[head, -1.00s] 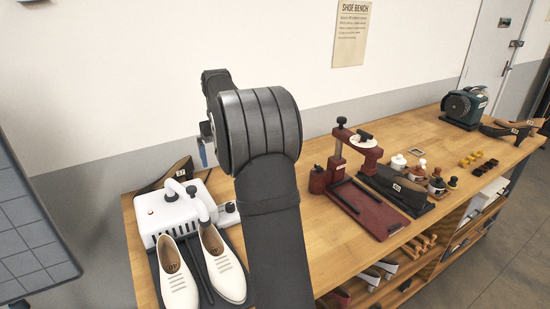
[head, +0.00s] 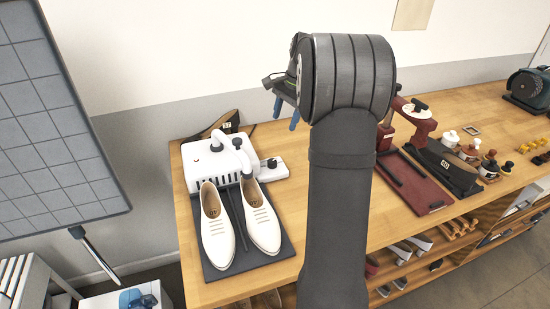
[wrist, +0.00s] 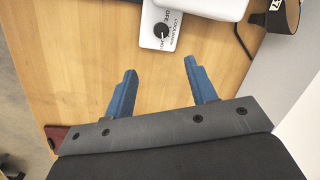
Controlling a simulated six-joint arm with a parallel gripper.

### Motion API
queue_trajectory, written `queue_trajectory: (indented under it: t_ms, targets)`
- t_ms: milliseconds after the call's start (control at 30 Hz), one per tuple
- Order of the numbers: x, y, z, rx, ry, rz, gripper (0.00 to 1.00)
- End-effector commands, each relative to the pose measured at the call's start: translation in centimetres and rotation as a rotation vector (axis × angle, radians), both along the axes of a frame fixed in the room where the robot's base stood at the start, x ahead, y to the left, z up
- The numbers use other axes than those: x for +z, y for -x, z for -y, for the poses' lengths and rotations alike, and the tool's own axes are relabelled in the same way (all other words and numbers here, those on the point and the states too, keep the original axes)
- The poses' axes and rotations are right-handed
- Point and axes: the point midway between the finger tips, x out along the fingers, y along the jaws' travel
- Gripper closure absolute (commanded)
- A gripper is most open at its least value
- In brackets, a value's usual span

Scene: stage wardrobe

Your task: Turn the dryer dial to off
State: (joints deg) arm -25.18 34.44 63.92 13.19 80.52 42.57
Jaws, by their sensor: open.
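The white shoe dryer (head: 215,160) stands at the left end of the wooden bench, with a hose into each of two white shoes (head: 217,226). Its white control box (head: 271,170) sits at its right side with a round black dial (head: 271,162). In the head view my gripper (head: 286,114) hangs above and right of the control box.
A dark shoe (head: 225,126) lies behind the dryer, near the wall. A dark red stand (head: 420,185) with a dark shoe and small bottles stands to the right. Bare bench top (head: 310,175) lies between dryer and stand.

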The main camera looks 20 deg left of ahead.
Motion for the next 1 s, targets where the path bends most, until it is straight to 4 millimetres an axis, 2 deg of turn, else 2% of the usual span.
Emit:
queue_trajectory:
  t_ms: [200,400,667,767,1000]
  targets:
    - [-0.6,-0.3,2.0,-0.496,-0.058,-0.144,0.48]
    - [-0.8,-0.5,2.9,-0.783,-0.086,-0.244,0.48]
    - [-1.9,-0.5,2.7,-0.861,-0.092,-0.274,0.48]
    - [-3.4,-0.3,2.1,-0.858,-0.09,-0.274,0.48]
    - [-8.2,0.1,0.1,-0.857,-0.089,-0.274,0.48]
